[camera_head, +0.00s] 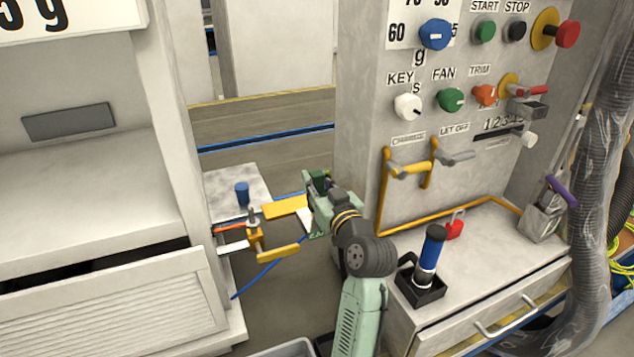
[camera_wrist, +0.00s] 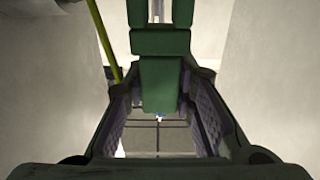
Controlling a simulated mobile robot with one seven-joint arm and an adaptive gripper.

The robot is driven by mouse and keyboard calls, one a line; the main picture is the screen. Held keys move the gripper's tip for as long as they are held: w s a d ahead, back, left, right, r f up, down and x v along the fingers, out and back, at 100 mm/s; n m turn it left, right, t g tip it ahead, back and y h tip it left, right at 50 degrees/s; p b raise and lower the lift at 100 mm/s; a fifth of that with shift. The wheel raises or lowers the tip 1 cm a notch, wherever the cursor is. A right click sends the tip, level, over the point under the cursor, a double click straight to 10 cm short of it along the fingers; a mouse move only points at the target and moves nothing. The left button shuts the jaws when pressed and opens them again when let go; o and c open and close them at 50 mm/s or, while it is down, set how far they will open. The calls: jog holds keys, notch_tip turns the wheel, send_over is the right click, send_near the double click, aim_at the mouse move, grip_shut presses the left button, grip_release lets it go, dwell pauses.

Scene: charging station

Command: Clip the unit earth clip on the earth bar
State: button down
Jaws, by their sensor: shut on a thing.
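My gripper (camera_head: 312,208) is at the middle of the head view, in the gap between the left cabinet and the control cabinet. In the wrist view my gripper (camera_wrist: 160,100) has its two dark fingers around a dark green jointed piece, which I take as the unit earth clip (camera_wrist: 160,82). A dark green part, probably the same clip (camera_head: 318,182), shows at the gripper in the head view. A thin yellow-green rod (camera_wrist: 102,38), possibly the earth bar, runs along the upper left of the wrist view. It appears beside the clip; contact cannot be told.
A yellow flat piece (camera_head: 285,207) and a yellow bracket (camera_head: 272,252) lie just left of my gripper. A blue-capped post (camera_head: 242,194) stands behind them.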

jog(key=shift+f+b, duration=1.1)
jog(key=shift+f, duration=0.25)
jog(key=c, duration=1.3)
grip_release()
jog(key=v, duration=1.2)
jog(key=shift+s, duration=0.1)
